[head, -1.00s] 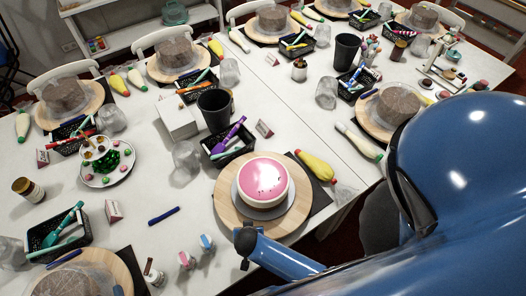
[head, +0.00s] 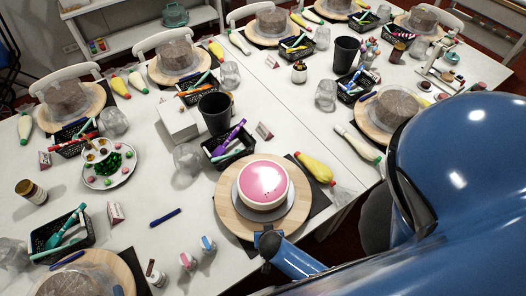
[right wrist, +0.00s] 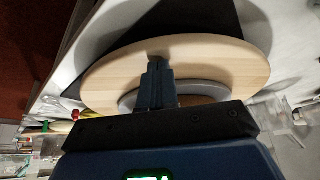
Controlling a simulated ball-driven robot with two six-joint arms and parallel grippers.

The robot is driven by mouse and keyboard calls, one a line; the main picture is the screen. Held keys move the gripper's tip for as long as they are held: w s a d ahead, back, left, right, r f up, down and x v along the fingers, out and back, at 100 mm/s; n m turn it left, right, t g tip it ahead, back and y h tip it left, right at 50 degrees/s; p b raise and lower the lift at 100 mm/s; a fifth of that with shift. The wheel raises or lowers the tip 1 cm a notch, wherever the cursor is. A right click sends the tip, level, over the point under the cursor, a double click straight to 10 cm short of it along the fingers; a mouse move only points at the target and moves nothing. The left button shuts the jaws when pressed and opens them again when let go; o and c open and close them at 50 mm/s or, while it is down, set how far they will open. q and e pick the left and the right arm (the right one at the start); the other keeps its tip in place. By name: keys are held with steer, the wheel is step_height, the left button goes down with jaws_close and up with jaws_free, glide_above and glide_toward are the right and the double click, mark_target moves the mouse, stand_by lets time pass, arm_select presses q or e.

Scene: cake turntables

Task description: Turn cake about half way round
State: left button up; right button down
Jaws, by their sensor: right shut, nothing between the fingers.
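The cake (head: 264,182) has a pink top and white sides. It sits on a grey disc (head: 240,206) on a round wooden turntable (head: 228,218). My right gripper (head: 266,236) is at the turntable's near rim, in front of the cake and apart from it. In the right wrist view its closed fingers (right wrist: 158,64) lie over the wooden turntable (right wrist: 110,78) with nothing between them. I cannot tell whether the tips press on the wood. My left gripper is not in view.
Small bottles (head: 187,261) stand at front left. Other cakes on turntables stand around the table.

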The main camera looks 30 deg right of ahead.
steer(key=d, duration=0.1)
steer(key=s+d+p, duration=0.1)
steer(key=d, duration=0.3)
steer(key=shift+s+d+r+p, duration=0.1)
steer(key=shift+s+d+p, duration=0.05)
steer(key=shift+s+p, duration=0.15)
steer(key=shift+s+d, duration=0.1)
steer(key=shift+d, duration=0.35)
steer(key=shift+r+p, duration=0.45)
steer(key=shift+r, duration=0.9)
steer(key=w+a, duration=0.1)
steer(key=a, duration=0.5)
steer(key=w+a+b, duration=0.1)
steer(key=a, duration=0.2)
steer(key=shift+w+a, duration=0.3)
steer(key=shift+a, duration=0.05)
steer(key=w+a, duration=0.1)
steer(key=w, duration=0.2)
steer(key=w+a+b, duration=0.1)
steer(key=w+a, duration=0.1)
steer(key=w+a+b, duration=0.1)
steer(key=w+a, duration=0.1)
steer(key=w, duration=0.1)
steer(key=shift+w+a+f, duration=0.1)
steer(key=shift+w+a, duration=0.05)
steer(key=shift+w, duration=0.2)
